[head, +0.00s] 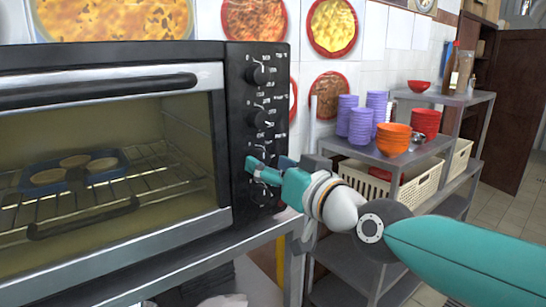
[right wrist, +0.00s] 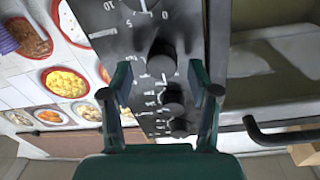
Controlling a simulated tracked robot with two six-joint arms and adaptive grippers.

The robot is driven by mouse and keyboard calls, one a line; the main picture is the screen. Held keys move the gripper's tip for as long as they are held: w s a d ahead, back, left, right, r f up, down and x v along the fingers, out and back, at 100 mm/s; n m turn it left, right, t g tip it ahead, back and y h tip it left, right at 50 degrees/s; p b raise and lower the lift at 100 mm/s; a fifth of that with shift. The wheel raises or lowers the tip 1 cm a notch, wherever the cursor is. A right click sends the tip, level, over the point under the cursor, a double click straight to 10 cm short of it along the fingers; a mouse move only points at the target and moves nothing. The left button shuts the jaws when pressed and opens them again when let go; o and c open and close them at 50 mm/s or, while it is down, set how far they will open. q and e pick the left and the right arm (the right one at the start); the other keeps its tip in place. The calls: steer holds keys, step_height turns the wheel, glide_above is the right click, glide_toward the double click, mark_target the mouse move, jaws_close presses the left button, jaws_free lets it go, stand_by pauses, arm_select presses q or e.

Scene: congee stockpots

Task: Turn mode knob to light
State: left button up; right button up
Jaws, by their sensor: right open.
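The oven's dark control panel (head: 240,140) carries a column of black knobs. The top knob (head: 258,75) and the second knob (head: 259,119) show clearly in the head view; the lower ones are partly behind my right gripper (head: 267,170). In the right wrist view, my right gripper (right wrist: 160,80) is open and empty, its fingers on either side of a black knob (right wrist: 162,57). I cannot tell whether they touch it. Another knob (right wrist: 172,100) sits just below it in that view. The labels are too small to tell which is the mode knob. My left gripper is out of view.
The oven door (head: 110,170) is closed, with a long handle (head: 95,90) left of the panel. Inside, a blue tray (head: 110,163) sits on a wire rack. A grey shelf (head: 400,160) with purple cups (head: 360,125) and orange bowls (head: 392,138) stands at right.

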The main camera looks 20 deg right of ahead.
steer(key=shift+x, duration=0.9)
steer(key=shift+c, duration=0.2)
